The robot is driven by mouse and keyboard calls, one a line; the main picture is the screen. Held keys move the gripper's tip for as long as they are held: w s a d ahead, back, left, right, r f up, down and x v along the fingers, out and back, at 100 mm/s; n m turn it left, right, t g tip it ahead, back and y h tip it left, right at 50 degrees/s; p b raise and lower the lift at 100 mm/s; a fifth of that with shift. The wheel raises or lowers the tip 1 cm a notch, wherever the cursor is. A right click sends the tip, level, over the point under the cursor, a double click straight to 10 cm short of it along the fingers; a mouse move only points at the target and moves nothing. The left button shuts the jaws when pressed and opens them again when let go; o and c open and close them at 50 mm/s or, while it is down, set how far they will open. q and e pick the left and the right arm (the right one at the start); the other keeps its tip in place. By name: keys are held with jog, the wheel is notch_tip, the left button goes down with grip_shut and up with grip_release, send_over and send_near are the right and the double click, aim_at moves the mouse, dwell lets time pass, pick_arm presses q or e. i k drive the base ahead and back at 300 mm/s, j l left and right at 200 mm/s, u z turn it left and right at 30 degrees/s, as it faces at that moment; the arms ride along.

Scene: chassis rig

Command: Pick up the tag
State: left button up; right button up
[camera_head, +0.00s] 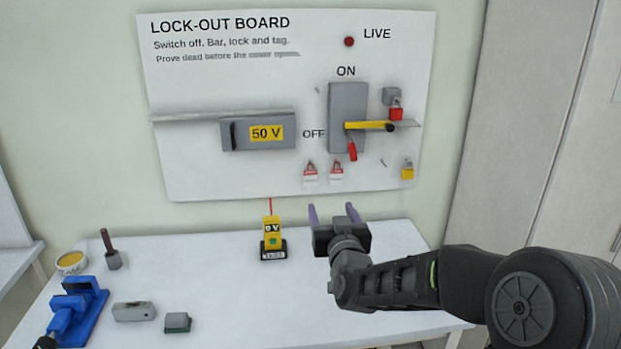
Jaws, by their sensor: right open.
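Two red-and-white tags hang side by side low on the lock-out board (230,180), a left one (310,172) and a right one (336,171). My right gripper (333,213) is open, with its two purple-grey fingers pointing up toward the board. It appears just below the tags in the picture, with nothing visible between the fingers. The gap in depth to the board is hard to tell. My left gripper is not in view.
The board carries a grey switch (346,98) with a yellow bar (368,126), a red padlock (396,113), a yellow padlock (407,171) and a 50 V box (240,134). A yellow tester (272,234) and blue vise (75,312) stand on the white table (220,275).

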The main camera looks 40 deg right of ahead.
aim_at(309, 176)
jog(key=i+l, duration=0.7)
jog(key=i, duration=0.15)
